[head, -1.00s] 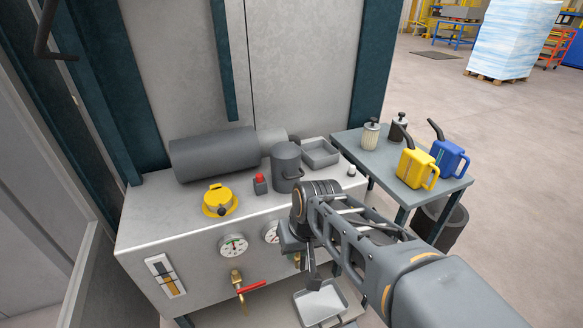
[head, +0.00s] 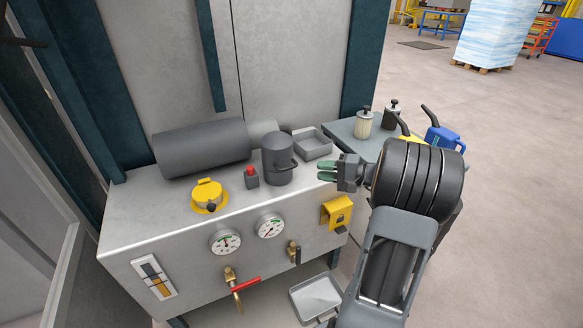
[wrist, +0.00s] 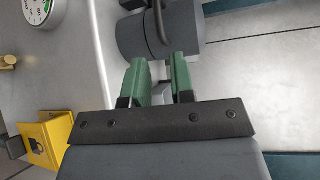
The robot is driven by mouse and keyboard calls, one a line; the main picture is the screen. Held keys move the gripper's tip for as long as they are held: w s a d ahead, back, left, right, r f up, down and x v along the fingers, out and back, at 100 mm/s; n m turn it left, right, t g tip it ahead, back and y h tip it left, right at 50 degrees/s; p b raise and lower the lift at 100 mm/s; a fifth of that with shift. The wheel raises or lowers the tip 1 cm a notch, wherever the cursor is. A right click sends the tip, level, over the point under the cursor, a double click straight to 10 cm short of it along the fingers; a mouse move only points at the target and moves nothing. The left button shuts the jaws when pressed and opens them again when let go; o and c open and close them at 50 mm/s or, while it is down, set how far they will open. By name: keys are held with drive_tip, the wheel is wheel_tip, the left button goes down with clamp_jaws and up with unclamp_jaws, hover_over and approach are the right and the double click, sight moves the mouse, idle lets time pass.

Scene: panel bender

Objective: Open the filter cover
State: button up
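A dark grey upright canister (head: 279,162) with a side handle, which I take to be the filter housing with its cover, stands on the grey bench unit (head: 140,220). Its top looks closed. In the wrist view the canister (wrist: 135,38) and its handle lie just beyond the fingertips. My gripper (head: 322,170) is to the right of the canister in the head view, apart from it. Its green fingers (wrist: 160,66) are open with a narrow gap, and nothing is clearly held between them.
A yellow cap (head: 207,194) and a red button (head: 250,174) sit left of the canister. A large grey cylinder (head: 203,147) and a tray (head: 312,143) stand behind. A yellow bracket (head: 338,212) is on the bench front. The side table (head: 350,137) is partly hidden by my arm.

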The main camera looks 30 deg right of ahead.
sight(292, 168)
drive_tip(key=p+x, duration=0.1)
drive_tip(key=x, duration=0.9)
drive_tip(key=shift+a, duration=0.1)
drive_tip(key=shift+c, duration=0.3)
clamp_jaws()
